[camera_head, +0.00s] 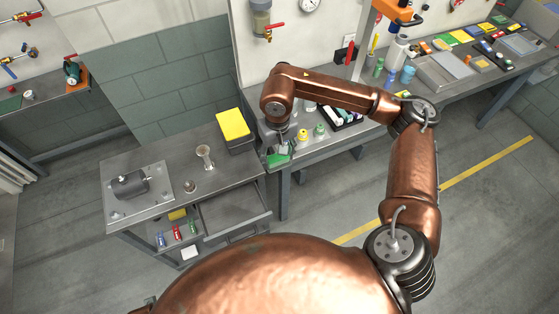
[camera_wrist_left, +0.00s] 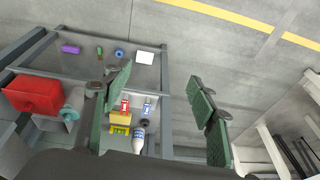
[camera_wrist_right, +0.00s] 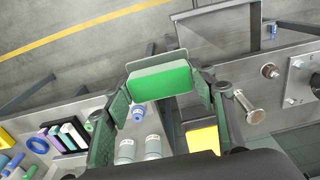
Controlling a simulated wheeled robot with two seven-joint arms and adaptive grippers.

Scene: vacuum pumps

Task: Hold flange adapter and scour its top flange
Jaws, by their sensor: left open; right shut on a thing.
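The flange adapter (camera_head: 205,155), a metal spool with a wide top flange, stands upright on the grey cabinet top. In the right wrist view the flange adapter (camera_wrist_right: 247,107) is to the right of my right gripper and apart from it. My right gripper (camera_head: 277,149) is shut on a green scouring pad (camera_wrist_right: 160,84), held over the gap between the cabinet and the long bench. My left gripper (camera_wrist_left: 160,88) is open and empty, pointing down over the floor and a lower shelf. It does not show in the head view.
A pump on a metal plate (camera_head: 120,207) and a small round fitting (camera_head: 190,186) share the cabinet top with a yellow-topped dark box (camera_head: 233,124). An open drawer (camera_head: 236,212) juts out in front. Bottles and a tray crowd the bench behind my right gripper.

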